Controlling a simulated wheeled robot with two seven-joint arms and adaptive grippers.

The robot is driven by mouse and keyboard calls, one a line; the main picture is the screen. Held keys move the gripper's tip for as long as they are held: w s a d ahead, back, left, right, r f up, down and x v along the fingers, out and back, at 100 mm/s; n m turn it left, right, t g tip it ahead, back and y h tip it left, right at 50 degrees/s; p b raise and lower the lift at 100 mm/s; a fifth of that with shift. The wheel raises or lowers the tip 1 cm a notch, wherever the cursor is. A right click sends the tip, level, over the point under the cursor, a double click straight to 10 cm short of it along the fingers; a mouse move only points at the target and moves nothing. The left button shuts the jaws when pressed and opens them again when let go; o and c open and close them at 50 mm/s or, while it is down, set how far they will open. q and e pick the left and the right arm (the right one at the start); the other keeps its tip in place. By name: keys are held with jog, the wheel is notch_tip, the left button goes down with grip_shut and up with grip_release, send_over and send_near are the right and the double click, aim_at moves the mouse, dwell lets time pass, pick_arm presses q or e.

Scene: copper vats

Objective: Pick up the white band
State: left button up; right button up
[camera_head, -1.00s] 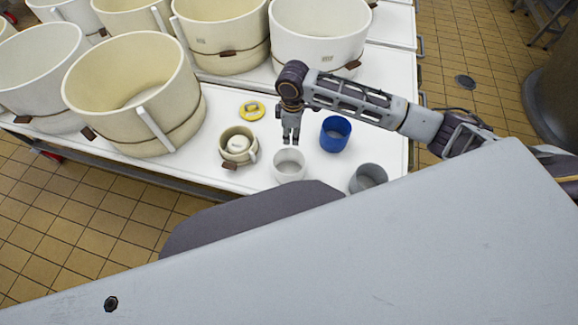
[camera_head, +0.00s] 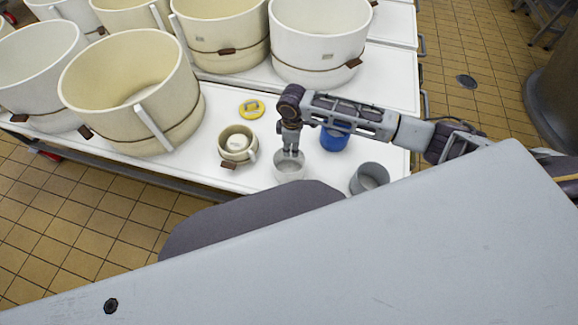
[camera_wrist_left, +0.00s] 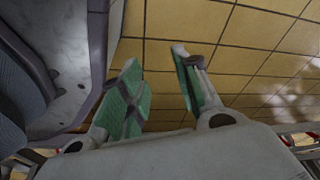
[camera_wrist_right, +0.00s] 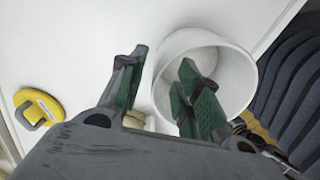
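The white band (camera_head: 289,169) is a short, round, open-topped white ring near the front edge of the white table (camera_head: 230,105). My right gripper (camera_head: 291,152) points down at its far rim. In the right wrist view the white band (camera_wrist_right: 235,62) shows at the upper right. My right gripper (camera_wrist_right: 160,85) is open there, one finger over the band's opening and the other outside it, with the wall between; contact cannot be told. My left gripper (camera_wrist_left: 155,70) is open and empty over the tiled floor, outside the head view.
A small beige pot (camera_head: 225,150) stands left of the band. A yellow disc (camera_head: 244,108) lies behind it. A blue cup (camera_head: 333,143), partly behind my right arm, and a grey cup (camera_head: 357,183) are to the right. Large vats (camera_head: 105,90) fill the left and back.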

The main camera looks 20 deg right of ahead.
pick_arm(q)
jog(key=shift+s+a, duration=0.1)
